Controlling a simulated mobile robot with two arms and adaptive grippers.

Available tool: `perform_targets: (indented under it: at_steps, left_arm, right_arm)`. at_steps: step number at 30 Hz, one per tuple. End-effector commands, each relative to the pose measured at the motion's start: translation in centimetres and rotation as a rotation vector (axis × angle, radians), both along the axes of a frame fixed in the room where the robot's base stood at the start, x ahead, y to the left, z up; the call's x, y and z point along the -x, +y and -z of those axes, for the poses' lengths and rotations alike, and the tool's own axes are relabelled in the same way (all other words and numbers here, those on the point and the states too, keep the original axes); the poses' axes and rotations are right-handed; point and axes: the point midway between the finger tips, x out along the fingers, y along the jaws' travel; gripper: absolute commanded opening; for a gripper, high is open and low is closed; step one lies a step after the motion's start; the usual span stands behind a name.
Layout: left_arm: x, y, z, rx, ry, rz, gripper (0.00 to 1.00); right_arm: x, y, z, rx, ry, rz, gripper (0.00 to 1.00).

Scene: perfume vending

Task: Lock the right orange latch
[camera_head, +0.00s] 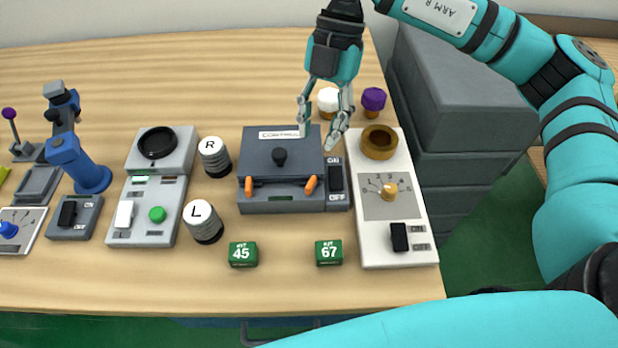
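A dark grey control box (262,160) with a black knob (280,157) on its lid stands right of the table's middle. The lid looks down. Two small orange latches sit on the box's front: the left latch (248,187) and the right latch (310,186). The right latch leans to the right at its top; whether it is locked I cannot tell. My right gripper (319,138) points down over the box's right back part, behind the right latch and apart from it. Its fingers are spread with nothing between them. My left gripper is out of view.
A black switch (336,178) is beside the right latch. A white dial panel (373,242) with a brass ring (379,142) stands to the right. White and purple-capped bottles (373,100) are behind. Green blocks 45 (243,254) and 67 (328,252) lie in front.

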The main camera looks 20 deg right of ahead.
Motion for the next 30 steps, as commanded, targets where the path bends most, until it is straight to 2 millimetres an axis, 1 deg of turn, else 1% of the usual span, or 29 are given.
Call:
perform_targets:
  at_steps: [1, 3, 9, 12, 15, 20, 28, 30]
  left_arm:
    - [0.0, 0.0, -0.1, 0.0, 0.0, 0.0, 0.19]
    - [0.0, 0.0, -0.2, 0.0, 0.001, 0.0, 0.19]
    - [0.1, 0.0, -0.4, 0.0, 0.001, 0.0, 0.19]
    - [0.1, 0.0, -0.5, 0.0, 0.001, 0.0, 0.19]
    - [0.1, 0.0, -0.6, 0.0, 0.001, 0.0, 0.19]
    - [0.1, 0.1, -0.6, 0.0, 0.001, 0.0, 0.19]
    - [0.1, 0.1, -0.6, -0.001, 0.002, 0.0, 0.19]
    - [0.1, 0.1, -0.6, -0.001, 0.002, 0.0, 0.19]
  right_arm:
    - [0.4, 0.3, 1.1, 0.001, 0.003, -0.001, 0.33]
    - [0.9, 0.7, 2.5, 0.001, 0.004, -0.002, 0.33]
    - [2.0, 1.8, 6.3, -0.001, 0.003, -0.001, 0.33]
    - [2.4, 2.2, 7.8, -0.001, 0.003, 0.0, 0.33]
    - [2.7, 2.5, 8.8, -0.002, 0.002, 0.0, 0.33]
    - [3.0, 2.8, 9.7, -0.003, 0.001, -0.001, 0.33]
    - [3.0, 2.8, 9.8, -0.003, 0.0, 0.0, 0.33]
    - [3.0, 2.8, 9.8, -0.003, 0.0, 0.0, 0.24]
